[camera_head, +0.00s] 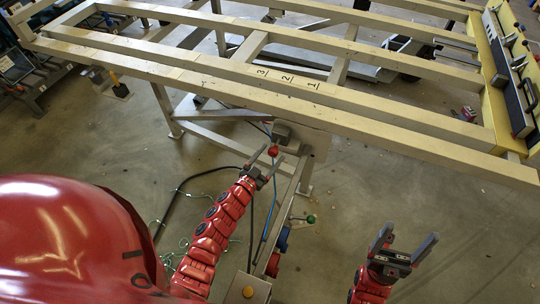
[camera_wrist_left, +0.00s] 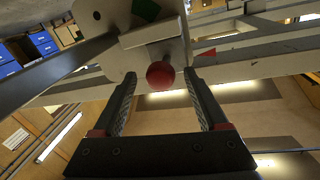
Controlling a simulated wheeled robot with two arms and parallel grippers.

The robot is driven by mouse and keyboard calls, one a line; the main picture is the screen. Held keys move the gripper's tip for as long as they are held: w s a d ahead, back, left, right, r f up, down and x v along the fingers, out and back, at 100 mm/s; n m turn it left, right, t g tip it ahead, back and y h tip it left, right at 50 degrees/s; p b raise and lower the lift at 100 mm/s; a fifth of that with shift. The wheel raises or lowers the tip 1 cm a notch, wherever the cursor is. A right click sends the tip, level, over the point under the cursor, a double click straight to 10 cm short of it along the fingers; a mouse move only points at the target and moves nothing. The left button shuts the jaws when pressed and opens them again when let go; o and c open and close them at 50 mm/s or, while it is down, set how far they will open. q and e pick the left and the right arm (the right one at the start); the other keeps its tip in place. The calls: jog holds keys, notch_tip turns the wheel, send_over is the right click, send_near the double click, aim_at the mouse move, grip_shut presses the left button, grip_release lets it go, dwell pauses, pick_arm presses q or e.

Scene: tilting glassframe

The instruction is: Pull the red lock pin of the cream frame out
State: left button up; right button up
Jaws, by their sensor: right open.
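The cream frame (camera_head: 180,72) spans the upper part of the head view, with long rails and the marks 3, 2 and 1 on one rail. The red lock pin (camera_head: 273,151) shows as a small red ball below the front rail, by a grey bracket. It also shows in the left wrist view (camera_wrist_left: 160,76), in front of a pale plate. My left gripper (camera_head: 265,160) is open, with its two fingers pointing at the pin and the red ball between or just beyond the fingertips; contact is not clear. My right gripper (camera_head: 403,240) is open and empty at the lower right, well away from the frame.
A metal stand leg (camera_head: 282,215) with cables and red and blue sockets (camera_head: 273,264) stands below the pin. A box with an orange button (camera_head: 248,291) is at the bottom. A yellow end piece (camera_head: 493,85) is at the upper right. The floor (camera_head: 400,185) near my right gripper is clear.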

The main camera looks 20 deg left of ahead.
pick_arm(q)
jog(key=b+v, duration=0.1)
jog(key=v, duration=1.6)
jog(key=shift+s, duration=0.15)
jog(key=shift+a, duration=0.1)
